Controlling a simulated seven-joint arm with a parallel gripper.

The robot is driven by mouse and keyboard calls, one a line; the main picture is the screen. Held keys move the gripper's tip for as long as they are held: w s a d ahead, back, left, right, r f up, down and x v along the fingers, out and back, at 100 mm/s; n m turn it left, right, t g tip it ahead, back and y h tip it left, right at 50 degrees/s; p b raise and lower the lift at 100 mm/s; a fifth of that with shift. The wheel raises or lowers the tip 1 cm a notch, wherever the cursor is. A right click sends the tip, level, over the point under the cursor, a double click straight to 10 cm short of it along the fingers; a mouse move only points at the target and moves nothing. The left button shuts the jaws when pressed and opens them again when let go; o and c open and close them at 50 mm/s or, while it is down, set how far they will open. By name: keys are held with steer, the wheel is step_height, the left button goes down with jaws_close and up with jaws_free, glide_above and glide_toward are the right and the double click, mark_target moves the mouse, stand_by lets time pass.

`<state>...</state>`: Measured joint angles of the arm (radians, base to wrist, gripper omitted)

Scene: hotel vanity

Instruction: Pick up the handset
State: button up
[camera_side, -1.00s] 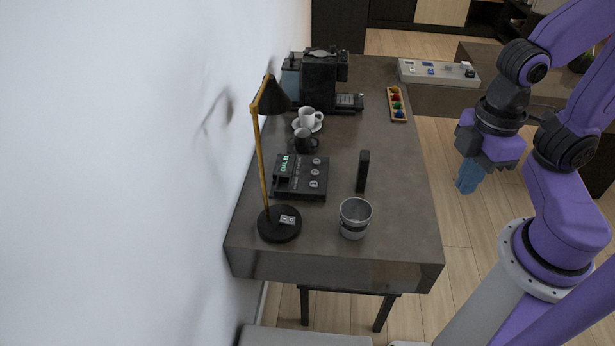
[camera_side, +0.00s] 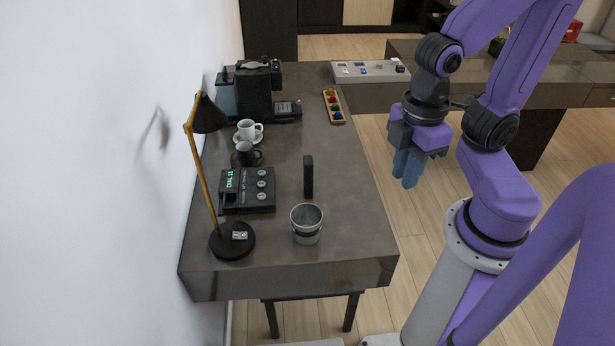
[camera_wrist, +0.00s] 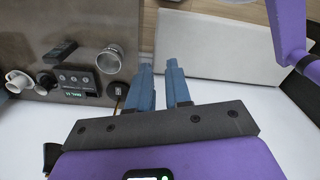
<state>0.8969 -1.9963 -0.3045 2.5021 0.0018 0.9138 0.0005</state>
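The handset (camera_side: 308,177) is a black bar that looks upright on the grey desk, right of the phone base (camera_side: 262,191) with its green display. In the wrist view the handset (camera_wrist: 58,52) is at the left, beside the phone base (camera_wrist: 78,80). My gripper (camera_side: 404,177) is in the air off the desk's right side, well apart from the handset. Its blue fingers point down. In the wrist view my gripper (camera_wrist: 159,68) has a clear gap between the fingers and nothing in it.
A metal bucket (camera_side: 307,224) stands just in front of the handset. A lamp (camera_side: 232,240), black mug (camera_side: 245,155), white cup (camera_side: 248,130) and coffee machine (camera_side: 256,92) line the wall side. A tray of coloured items (camera_side: 334,107) is farther back.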

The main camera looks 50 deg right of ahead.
steer(key=o, duration=0.6)
steer(key=shift+o, duration=0.2)
